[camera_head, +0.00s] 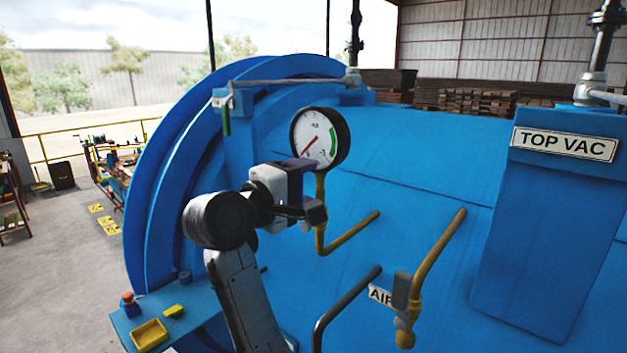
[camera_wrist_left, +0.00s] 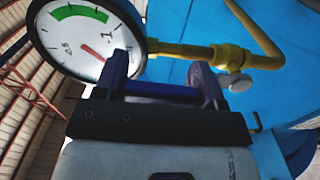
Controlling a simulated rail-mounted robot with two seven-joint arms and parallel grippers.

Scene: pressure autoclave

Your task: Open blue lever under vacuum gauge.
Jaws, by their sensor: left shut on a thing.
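The vacuum gauge (camera_head: 320,138) is round, with a white face, green arc and red needle, on the blue vessel. It also shows at the upper left of the left wrist view (camera_wrist_left: 85,38). My left gripper (camera_head: 308,190) is just below and in front of the gauge. In the left wrist view its fingers (camera_wrist_left: 163,85) are on either side of a dark blue bar, the blue lever (camera_wrist_left: 160,90), and they are shut on it. The lever is mostly hidden by the gripper in the head view. My right gripper is not in view.
A yellow pipe (camera_head: 350,235) runs from under the gauge to the vessel. Another yellow pipe (camera_head: 437,255) with a grey-handled valve and a dark pipe (camera_head: 340,300) stand lower right. A TOP VAC sign (camera_head: 564,144) is at right. A blue shelf (camera_head: 185,325) holds a yellow tray (camera_head: 149,335).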

